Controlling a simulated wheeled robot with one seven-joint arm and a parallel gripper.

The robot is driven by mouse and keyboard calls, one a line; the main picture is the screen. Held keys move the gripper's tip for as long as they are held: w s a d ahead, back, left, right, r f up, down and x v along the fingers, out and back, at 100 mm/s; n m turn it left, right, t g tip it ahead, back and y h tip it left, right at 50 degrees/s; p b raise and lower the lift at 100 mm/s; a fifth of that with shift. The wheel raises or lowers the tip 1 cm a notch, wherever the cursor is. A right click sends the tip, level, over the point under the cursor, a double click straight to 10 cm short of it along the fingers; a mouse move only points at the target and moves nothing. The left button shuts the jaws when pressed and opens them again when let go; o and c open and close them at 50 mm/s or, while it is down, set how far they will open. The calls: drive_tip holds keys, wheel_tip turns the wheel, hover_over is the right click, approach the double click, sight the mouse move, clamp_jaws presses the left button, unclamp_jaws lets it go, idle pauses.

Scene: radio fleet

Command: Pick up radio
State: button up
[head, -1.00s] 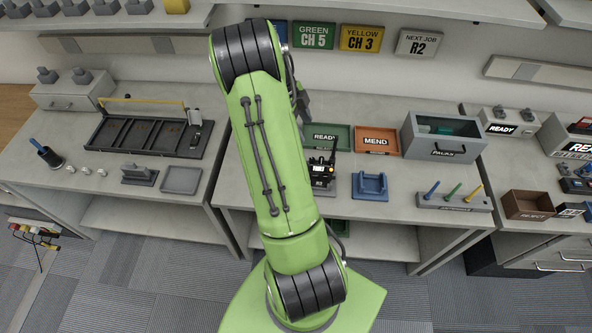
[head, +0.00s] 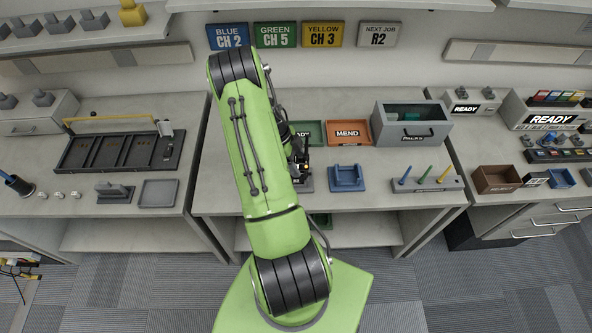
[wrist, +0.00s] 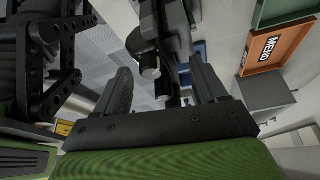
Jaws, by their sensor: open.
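The black radio (head: 304,161) stands on the middle bench, with a small orange light showing. My arm hides most of it in the head view. In the wrist view a dark body with two round knobs, which looks like the radio (wrist: 150,50), lies ahead of and between my fingertips. My gripper (wrist: 163,68) is open, with one finger on each side of that line. I cannot tell whether either finger touches it. In the head view the gripper is mostly hidden behind my green arm.
A blue cradle (head: 346,179) stands just right of the radio. The orange MEND tray (head: 349,142) and green READY tray (head: 312,142) lie behind. A grey box (head: 411,138) and a holder with coloured pegs (head: 428,186) stand farther right.

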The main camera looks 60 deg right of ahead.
drive_tip(key=c, duration=1.3)
clamp_jaws()
drive_tip(key=shift+r, duration=0.1)
